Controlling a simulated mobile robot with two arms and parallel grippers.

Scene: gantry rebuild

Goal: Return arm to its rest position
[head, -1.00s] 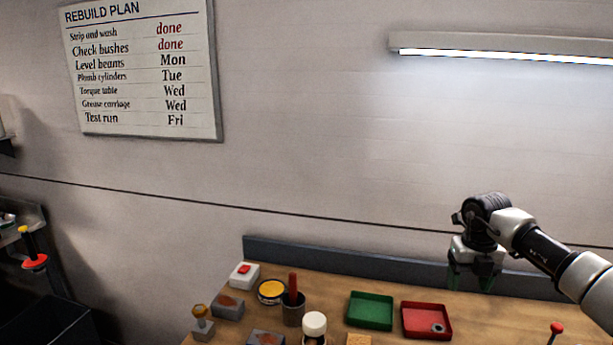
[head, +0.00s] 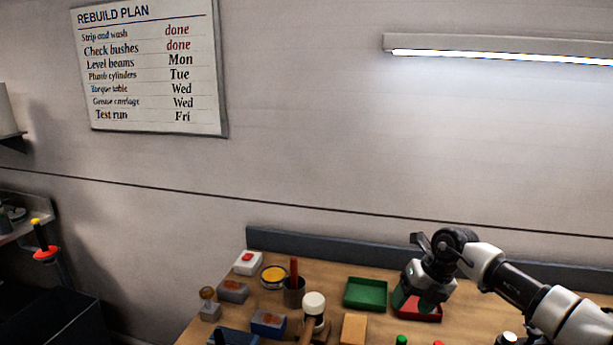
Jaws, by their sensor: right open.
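My right gripper (head: 416,300) is open and hangs over the bench at the right, its fingers pointing down. It is in front of the red tray (head: 431,317) and hides much of it. From this angle I cannot tell how high above the tray the fingers are. I see nothing between the fingers. My right arm reaches in from the lower right. My left gripper is out of view.
The wooden bench (head: 340,275) carries a green tray (head: 366,292), a yellow tin (head: 273,276), a dark cup (head: 293,292) with a red handle, a white-capped mallet (head: 314,302) and several blocks. A grey upstand (head: 330,253) runs along the back.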

